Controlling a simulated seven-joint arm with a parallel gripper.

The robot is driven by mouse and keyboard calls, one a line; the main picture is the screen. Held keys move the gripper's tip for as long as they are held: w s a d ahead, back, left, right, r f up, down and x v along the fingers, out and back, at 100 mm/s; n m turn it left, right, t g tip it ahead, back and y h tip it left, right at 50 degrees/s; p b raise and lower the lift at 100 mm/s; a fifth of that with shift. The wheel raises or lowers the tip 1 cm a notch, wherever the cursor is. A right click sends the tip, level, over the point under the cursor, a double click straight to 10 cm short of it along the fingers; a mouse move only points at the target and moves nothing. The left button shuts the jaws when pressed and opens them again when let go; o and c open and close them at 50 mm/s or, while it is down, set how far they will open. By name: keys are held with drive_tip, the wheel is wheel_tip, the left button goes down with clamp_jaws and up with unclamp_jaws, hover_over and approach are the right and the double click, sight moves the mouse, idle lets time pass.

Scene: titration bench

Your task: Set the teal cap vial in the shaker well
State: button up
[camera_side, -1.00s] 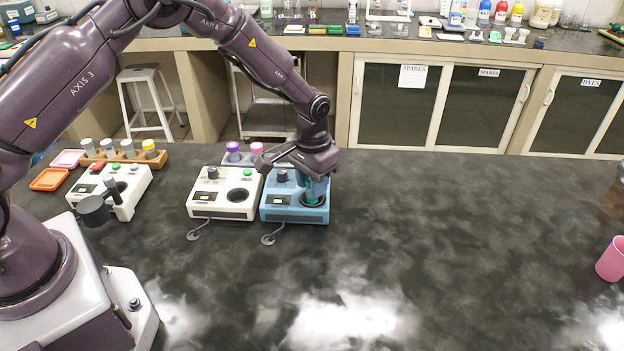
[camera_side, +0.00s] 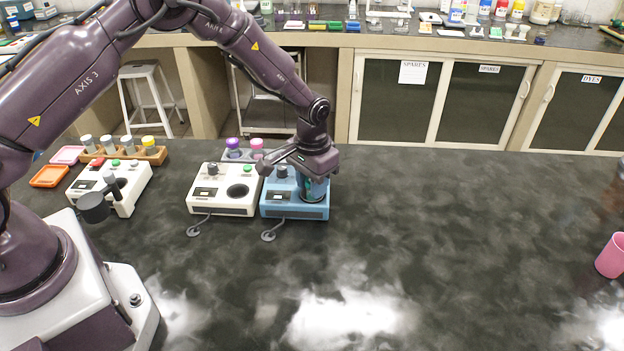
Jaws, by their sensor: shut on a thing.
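My gripper (camera_side: 315,189) points down over the right part of a blue bench device (camera_side: 284,210). It is shut on the teal cap vial (camera_side: 309,184), of which only a little teal shows between the fingers. The vial is over or in the round well of the blue device; the gripper hides the well, so I cannot tell how deep the vial sits. A white device (camera_side: 212,208) with an empty round dark well (camera_side: 238,191) stands just left of the blue one. I cannot read which device is the shaker.
A rack with a purple-capped vial (camera_side: 233,144) and a pink-capped vial (camera_side: 257,144) stands behind the devices. Further left are another white device (camera_side: 132,187), a wooden vial rack (camera_side: 155,160) and an orange tray (camera_side: 49,176). A pink cup (camera_side: 610,258) stands far right. The bench between is clear.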

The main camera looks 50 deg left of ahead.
drive_tip(key=shift+f, duration=0.2)
drive_tip(key=o, duration=1.2)
drive_tip(key=shift+o, duration=0.2)
drive_tip(key=shift+r, duration=3)
